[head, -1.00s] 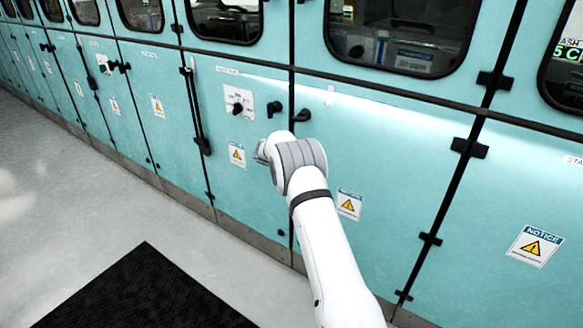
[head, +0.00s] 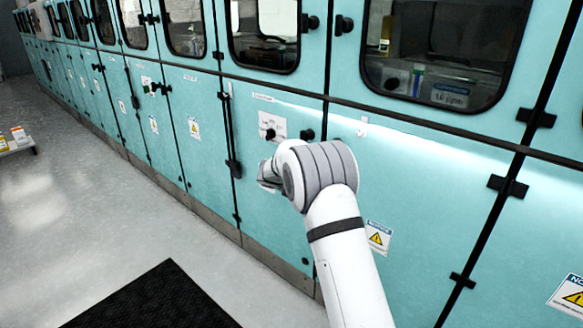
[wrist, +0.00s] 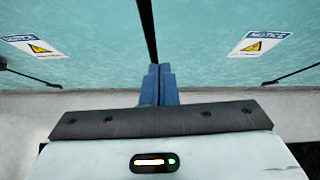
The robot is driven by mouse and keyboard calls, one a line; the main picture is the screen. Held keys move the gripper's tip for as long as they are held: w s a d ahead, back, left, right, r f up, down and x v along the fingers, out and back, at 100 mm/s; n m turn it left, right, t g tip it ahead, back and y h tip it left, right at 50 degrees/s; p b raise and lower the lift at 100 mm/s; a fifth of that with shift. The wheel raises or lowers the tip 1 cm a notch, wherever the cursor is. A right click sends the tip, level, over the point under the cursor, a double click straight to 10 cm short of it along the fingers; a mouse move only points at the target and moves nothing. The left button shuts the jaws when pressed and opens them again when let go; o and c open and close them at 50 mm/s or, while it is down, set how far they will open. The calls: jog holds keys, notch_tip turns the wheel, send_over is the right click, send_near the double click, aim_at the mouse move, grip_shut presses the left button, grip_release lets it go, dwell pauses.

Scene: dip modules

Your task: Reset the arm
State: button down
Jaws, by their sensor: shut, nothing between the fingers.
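My gripper (wrist: 156,85) shows in the wrist view with its two blue fingers together and nothing between them. It points at the teal cabinet doors (wrist: 90,75), close to the dark vertical seam between two panels. I cannot tell the gap between the fingertips and the doors. In the head view my white arm reaches up from the bottom right, with a grey ribbed joint (head: 320,175) in front of the cabinet.
A row of teal cabinets (head: 200,160) with windows, latches and black knobs (head: 271,134) runs along the right. Notice labels (head: 378,238) are on the lower doors. A black mat (head: 150,300) lies on the floor. A low cart (head: 15,140) stands at far left. The grey floor between is open.

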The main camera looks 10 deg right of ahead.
notch_tip(320, 180, up, 18)
jog(key=s+a+n+t+y+p, duration=0.3)
jog(key=n+t+y, duration=0.15)
jog(key=n, duration=0.85)
jog(key=s+a+r+n+y+p, duration=0.35)
jog(key=s+r+n, duration=0.35)
jog(key=s+n, duration=0.4)
jog(key=s+d+f+n+g+p, duration=0.1)
jog(key=s+d+n+g, duration=0.1)
jog(key=s+n, duration=0.5)
jog(key=s+d+f+n+g+p, duration=0.1)
jog(key=s+n, duration=0.6)
jog(key=s, duration=0.9)
jog(key=s+d+n+g+h+p, duration=0.1)
jog(key=s+n+g, duration=0.4)
jog(key=s, duration=0.6)
jog(key=d+n+p, duration=0.1)
jog(key=d, duration=0.1)
jog(key=shift+s+d+f+n, duration=0.25)
jog(key=shift+d+f+n, duration=0.05)
jog(key=shift+f+n, duration=0.1)
jog(key=c, duration=2.1)
grip_release()
jog(key=shift+g, duration=0.25)
jog(key=shift+c, duration=0.2)
